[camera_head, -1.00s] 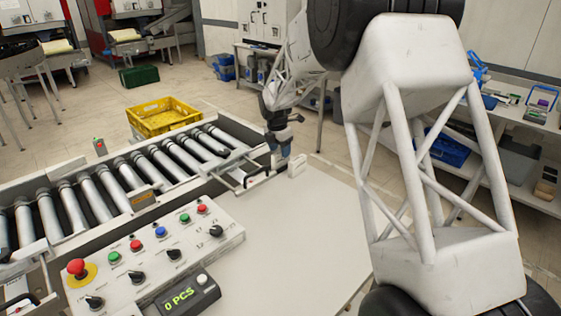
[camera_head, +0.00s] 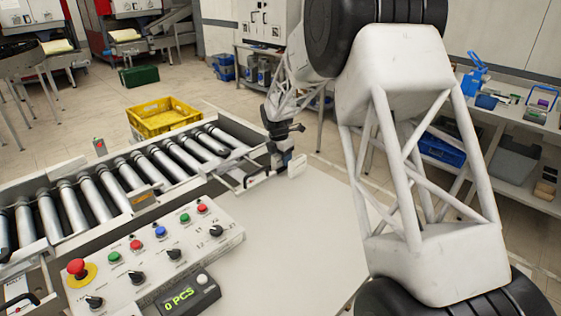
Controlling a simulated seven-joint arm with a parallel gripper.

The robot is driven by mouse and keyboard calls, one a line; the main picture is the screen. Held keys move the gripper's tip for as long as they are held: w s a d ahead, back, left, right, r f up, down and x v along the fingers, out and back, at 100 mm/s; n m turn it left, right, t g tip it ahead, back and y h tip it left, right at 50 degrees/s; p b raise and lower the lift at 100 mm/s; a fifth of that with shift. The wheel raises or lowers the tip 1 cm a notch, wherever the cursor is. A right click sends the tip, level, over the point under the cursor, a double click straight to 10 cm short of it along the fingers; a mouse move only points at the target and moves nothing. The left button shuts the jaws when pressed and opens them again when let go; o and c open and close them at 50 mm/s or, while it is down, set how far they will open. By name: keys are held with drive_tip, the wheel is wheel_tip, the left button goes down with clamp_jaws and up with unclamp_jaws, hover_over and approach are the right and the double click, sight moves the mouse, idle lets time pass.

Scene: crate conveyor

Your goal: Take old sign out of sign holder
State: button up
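My gripper (camera_head: 280,160) is at the far end of the white table, beside the end of the roller conveyor. It is small and dark here, and its fingers cannot be made out clearly. A small white upright piece (camera_head: 297,166) shows just to the right of my gripper; I cannot tell whether it is a sign or whether it touches the gripper. A low metal frame with a small red mark (camera_head: 251,180) sits just left of the gripper and may be the sign holder. I cannot tell which sign is the old one.
A roller conveyor (camera_head: 92,203) runs along the left. A control panel (camera_head: 146,258) with buttons and a counter box (camera_head: 185,296) stands at the front. A yellow crate (camera_head: 164,125) is behind the conveyor. The white tabletop (camera_head: 275,245) is clear in the middle.

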clamp_jaws()
drive_tip(key=shift+r, duration=0.1)
wheel_tip(320, 180, up, 18)
idle(0.9)
idle(0.5)
